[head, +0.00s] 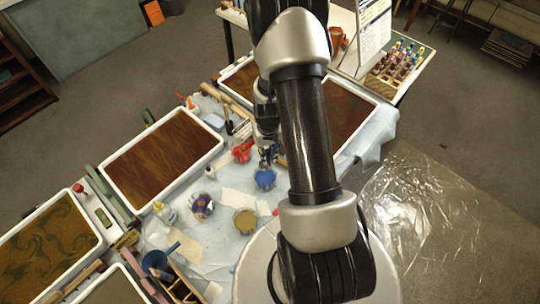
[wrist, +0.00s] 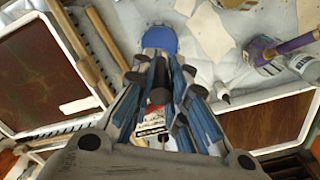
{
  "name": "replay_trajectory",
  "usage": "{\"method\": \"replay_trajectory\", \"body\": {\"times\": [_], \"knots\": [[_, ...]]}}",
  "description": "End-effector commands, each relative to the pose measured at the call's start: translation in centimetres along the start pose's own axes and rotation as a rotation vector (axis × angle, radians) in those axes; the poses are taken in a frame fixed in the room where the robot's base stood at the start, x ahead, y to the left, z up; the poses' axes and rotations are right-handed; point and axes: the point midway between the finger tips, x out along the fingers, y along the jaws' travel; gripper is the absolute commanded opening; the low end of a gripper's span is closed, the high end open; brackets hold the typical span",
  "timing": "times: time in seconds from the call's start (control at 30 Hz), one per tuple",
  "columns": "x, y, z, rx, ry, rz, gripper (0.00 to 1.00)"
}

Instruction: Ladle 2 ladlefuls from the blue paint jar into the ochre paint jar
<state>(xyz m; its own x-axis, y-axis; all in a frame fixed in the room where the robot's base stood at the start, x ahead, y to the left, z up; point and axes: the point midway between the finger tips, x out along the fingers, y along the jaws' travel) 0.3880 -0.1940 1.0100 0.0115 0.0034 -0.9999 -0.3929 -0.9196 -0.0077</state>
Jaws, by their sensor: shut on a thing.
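The blue paint jar (head: 265,178) stands on the covered table in the head view. Its blue surface also shows at the top of the wrist view (wrist: 160,40). The ochre paint jar (head: 245,223) stands nearer to me. My gripper (head: 267,153) is right by the blue jar, seemingly above it. In the wrist view my gripper (wrist: 160,68) is shut on a dark handle, seemingly the ladle's (wrist: 158,95), lined up with the blue jar. The ladle's bowl is hidden, so I cannot tell whether it is in the paint.
A red jar (head: 242,150) stands behind the blue one, and a purple jar (head: 203,205) stands to the left. Marbling trays (head: 163,155) flank the work area. Paper pieces (head: 238,199) lie between the jars.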

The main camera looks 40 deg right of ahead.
Motion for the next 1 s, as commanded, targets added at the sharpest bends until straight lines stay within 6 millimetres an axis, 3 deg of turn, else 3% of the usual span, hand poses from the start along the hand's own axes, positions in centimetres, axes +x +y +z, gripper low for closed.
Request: {"method": "replay_trajectory", "body": {"times": [0.27, 1.0], "knots": [[1.4, 0.0, 0.0, 0.0, 0.0, 0.0, 0.0], [8.1, 0.1, 0.1, 0.0, 0.0, 0.0, 0.0]]}}
